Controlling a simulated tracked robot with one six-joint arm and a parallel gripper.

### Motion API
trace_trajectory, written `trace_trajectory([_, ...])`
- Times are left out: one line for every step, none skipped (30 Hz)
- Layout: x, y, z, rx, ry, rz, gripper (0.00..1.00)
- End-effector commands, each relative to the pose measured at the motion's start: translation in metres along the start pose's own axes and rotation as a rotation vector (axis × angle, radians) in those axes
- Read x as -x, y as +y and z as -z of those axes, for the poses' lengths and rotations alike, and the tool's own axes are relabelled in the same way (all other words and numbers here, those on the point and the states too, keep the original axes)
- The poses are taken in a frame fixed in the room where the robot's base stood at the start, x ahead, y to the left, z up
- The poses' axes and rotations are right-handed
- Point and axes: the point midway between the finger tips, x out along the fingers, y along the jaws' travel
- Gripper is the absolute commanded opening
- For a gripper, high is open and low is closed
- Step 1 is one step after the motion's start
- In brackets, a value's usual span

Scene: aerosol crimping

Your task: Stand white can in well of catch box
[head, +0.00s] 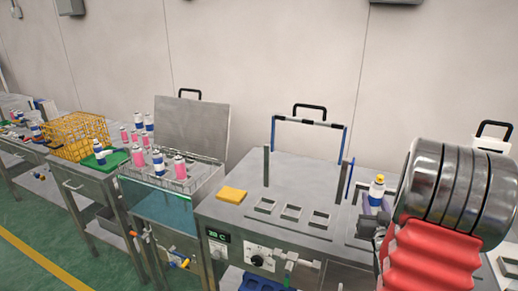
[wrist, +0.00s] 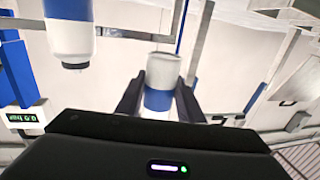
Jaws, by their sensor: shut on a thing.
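My gripper (wrist: 158,92) is shut on a white can with a blue band (wrist: 160,72) in the wrist view, with one dark finger on each side of it. The lower end of that can is hidden by the gripper body. In the head view, a white and blue can with a yellow top (head: 377,188) stands upright at the right, close to my arm. I cannot tell for sure that it is the held one. I cannot pick out the catch box or its well with certainty in either view.
A steel bench (head: 255,208) with several square openings and a yellow block (head: 231,194) fills the middle. To its left are a rack of pink and white cans (head: 172,178) and a yellow wire basket (head: 75,135). Another blue and white can (wrist: 68,38) hangs close in the wrist view.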

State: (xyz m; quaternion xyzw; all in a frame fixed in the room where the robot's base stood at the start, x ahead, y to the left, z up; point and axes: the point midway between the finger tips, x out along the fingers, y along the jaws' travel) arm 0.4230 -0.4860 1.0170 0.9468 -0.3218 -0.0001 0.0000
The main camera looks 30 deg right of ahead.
Motion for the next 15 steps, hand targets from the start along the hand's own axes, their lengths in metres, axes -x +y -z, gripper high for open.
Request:
trace_trajectory([0.000, 0.000, 0.000, 0.000, 0.001, 0.000, 0.09])
trace_trajectory([0.000, 0.000, 0.000, 0.000, 0.001, 0.000, 0.09])
trace_trajectory([0.000, 0.000, 0.001, 0.000, 0.001, 0.000, 0.09])
trace_trajectory([0.000, 0.000, 0.001, 0.000, 0.001, 0.000, 0.09])
trace_trajectory([0.000, 0.000, 0.002, 0.000, 0.001, 0.000, 0.09])
trace_trajectory([0.000, 0.001, 0.003, 0.000, 0.002, -0.004, 0.09])
trace_trajectory([0.000, 0.002, 0.003, 0.000, 0.002, -0.008, 0.09])
trace_trajectory([0.000, 0.003, 0.004, 0.001, 0.002, -0.012, 0.09])
trace_trajectory([0.001, 0.004, 0.005, 0.001, 0.002, -0.019, 0.09])
trace_trajectory([0.001, 0.005, 0.005, 0.001, 0.002, -0.025, 0.09])
trace_trajectory([0.002, 0.007, 0.005, 0.001, 0.002, -0.031, 0.09])
trace_trajectory([0.003, 0.009, 0.005, 0.000, 0.001, -0.040, 0.09])
trace_trajectory([0.004, 0.010, 0.005, 0.000, 0.001, -0.046, 0.09])
trace_trajectory([0.004, 0.011, 0.005, 0.000, 0.001, -0.051, 0.09])
trace_trajectory([0.004, 0.010, 0.005, -0.001, 0.000, -0.058, 0.09])
